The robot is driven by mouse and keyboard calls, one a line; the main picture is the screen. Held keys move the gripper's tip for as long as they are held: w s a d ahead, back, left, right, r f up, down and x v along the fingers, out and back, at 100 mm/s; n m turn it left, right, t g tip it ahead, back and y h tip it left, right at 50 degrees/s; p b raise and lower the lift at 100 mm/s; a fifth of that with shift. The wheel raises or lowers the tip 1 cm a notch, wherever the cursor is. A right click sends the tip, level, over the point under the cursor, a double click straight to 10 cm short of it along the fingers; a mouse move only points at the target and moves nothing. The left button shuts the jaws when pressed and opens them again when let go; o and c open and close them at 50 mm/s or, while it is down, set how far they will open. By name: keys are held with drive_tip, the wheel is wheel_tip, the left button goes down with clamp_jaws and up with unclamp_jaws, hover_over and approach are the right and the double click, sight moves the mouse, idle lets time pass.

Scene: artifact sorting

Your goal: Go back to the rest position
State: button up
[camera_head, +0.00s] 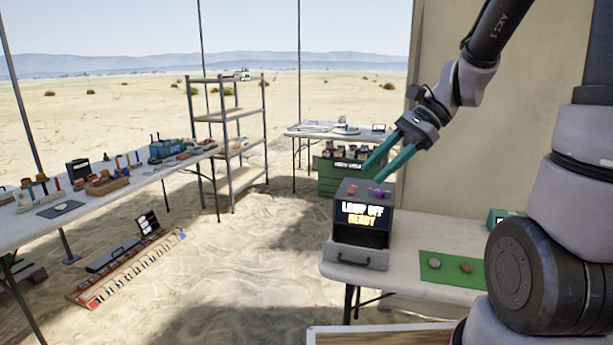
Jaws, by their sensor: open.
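My gripper (385,163) has two teal fingers, spread apart, with nothing between them. It points down and to the left, just above the top of a dark box (347,227). The box has a lit display that reads "LAMP OFF" with a yellow word, perhaps "READY", under it. A red button (351,189) and a purple button (378,194) are on the box's top. The right finger is close to the purple button; I cannot tell whether it touches.
The box stands on a white table (410,226). A long table (110,188) with many small items runs along the left. A metal shelf (246,177) and a back table stand behind.

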drive_tip(key=s+d+r+n+t+h, duration=0.2)
drive_tip(key=d+r+n+t+h, duration=0.1)
drive_tip(key=d+r+n+t, duration=0.1)
drive_tip(key=s+d+r+n+t+h, duration=0.3)
drive_tip(key=d+r+n+t, duration=0.1)
drive_tip(key=d+r, duration=0.2)
drive_tip(key=shift+s+r+n+h, duration=0.3)
drive_tip(key=shift+r+h, duration=0.1)
drive_tip(key=shift+r, duration=0.25)
